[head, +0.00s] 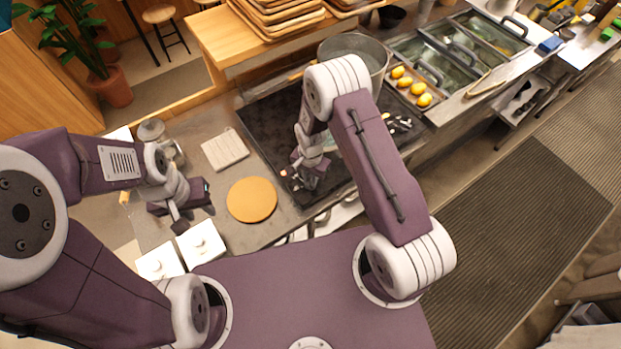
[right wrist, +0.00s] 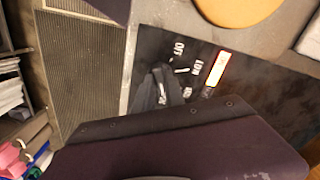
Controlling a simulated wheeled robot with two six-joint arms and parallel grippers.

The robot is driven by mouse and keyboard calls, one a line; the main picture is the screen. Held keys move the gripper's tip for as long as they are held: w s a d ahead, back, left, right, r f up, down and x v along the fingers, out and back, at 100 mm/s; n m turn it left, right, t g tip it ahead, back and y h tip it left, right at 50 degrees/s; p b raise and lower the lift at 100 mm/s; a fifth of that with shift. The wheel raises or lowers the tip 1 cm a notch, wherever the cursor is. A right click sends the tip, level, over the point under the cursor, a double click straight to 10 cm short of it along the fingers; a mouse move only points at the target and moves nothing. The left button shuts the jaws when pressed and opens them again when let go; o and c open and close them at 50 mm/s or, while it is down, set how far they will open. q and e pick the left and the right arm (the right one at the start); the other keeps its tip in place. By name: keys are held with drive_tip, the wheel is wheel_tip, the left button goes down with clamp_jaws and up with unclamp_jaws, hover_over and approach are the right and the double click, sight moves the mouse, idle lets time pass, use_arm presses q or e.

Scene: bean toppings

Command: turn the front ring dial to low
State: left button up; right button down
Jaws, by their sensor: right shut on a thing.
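The black stove (head: 262,125) has a front control panel, seen close in the right wrist view with white OFF (right wrist: 178,47), LOW (right wrist: 197,67) and HI labels. My right gripper (head: 303,178) is low at the stove's front. In the right wrist view its dark fingers (right wrist: 158,88) are shut on the front ring dial (right wrist: 168,76), which they largely hide. A short white mark shows near LOW, but I cannot tell for sure which setting the dial points at. My left gripper (head: 180,222) hangs over the counter at the left, away from the stove; its jaw opening is unclear.
A large metal pot (head: 355,45) stands at the stove's back. A round wooden board (head: 251,200) and a pale square board (head: 225,149) lie on the counter between the grippers. Two white lidded containers (head: 201,243) are at the front left. Lemons (head: 418,88) sit right of the pot.

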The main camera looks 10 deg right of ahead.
drive_tip(key=n+b, duration=0.1)
drive_tip(key=n, duration=0.3)
drive_tip(key=shift+b, duration=0.35)
drive_tip(key=n+b, duration=0.1)
drive_tip(key=n, duration=0.3)
drive_tip(key=shift+w+n, duration=0.1)
drive_tip(key=shift+n, duration=0.2)
drive_tip(key=n+b, duration=0.1)
drive_tip(key=n, duration=0.3)
drive_tip(key=shift+n, duration=0.3)
drive_tip(key=shift+r+n+b, duration=0.1)
drive_tip(key=shift+n+b, duration=0.4)
drive_tip(key=shift+n, duration=1.3)
drive_tip(key=c, duration=1.5)
unclamp_jaws()
drive_tip(key=shift+o, duration=0.5)
